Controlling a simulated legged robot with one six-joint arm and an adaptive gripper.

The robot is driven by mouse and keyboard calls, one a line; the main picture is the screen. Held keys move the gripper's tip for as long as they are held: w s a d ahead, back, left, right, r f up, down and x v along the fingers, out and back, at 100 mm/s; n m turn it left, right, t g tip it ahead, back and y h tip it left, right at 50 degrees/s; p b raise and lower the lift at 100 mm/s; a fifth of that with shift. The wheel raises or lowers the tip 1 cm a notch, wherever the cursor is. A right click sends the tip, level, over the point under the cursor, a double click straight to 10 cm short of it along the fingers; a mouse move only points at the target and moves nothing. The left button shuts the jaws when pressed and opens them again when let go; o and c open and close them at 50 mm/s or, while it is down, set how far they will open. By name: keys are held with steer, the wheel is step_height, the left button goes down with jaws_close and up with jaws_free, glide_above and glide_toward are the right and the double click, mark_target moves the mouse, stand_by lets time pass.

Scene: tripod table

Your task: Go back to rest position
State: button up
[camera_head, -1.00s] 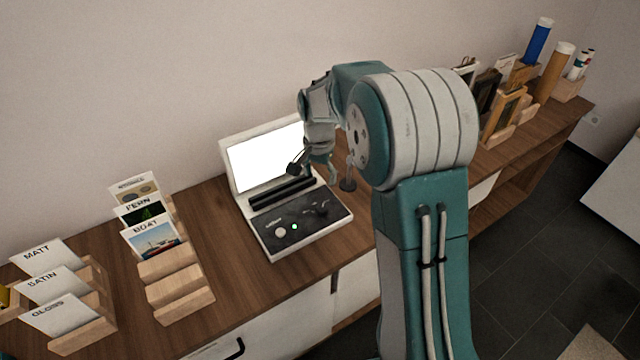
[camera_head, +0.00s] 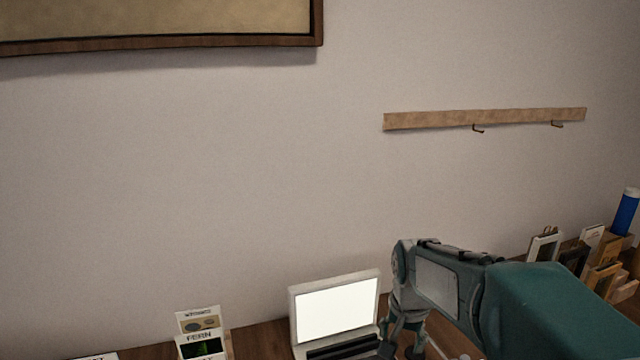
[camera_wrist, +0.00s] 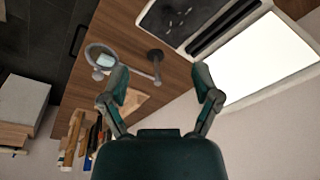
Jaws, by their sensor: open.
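My gripper (camera_wrist: 160,82) is open and empty in the wrist view, its two fingers spread apart above the wooden counter (camera_wrist: 175,75). In the head view my arm reaches in from the lower right, and the fingertips are cut off by the bottom edge. The device with the white lit screen (camera_head: 336,308) stands just left of my gripper in the head view. Its screen (camera_wrist: 262,60) and dark panel (camera_wrist: 180,18) show on the right of the wrist view.
Cards (camera_head: 200,320) stand at lower left. Frames and a blue tube (camera_head: 627,212) stand at right. A hook rail (camera_head: 485,118) and a framed board (camera_head: 160,42) hang on the wall.

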steer(key=s+r+n+t, duration=0.2)
steer(key=s+n, duration=0.1)
steer(key=s, duration=0.7)
steer(key=s+r+n+t, duration=0.1)
steer(key=s+r+n, duration=0.2)
steer(key=s, duration=0.7)
steer(key=shift+t, duration=0.4)
steer(key=shift+w+d+r, duration=0.1)
stand_by(0.4)
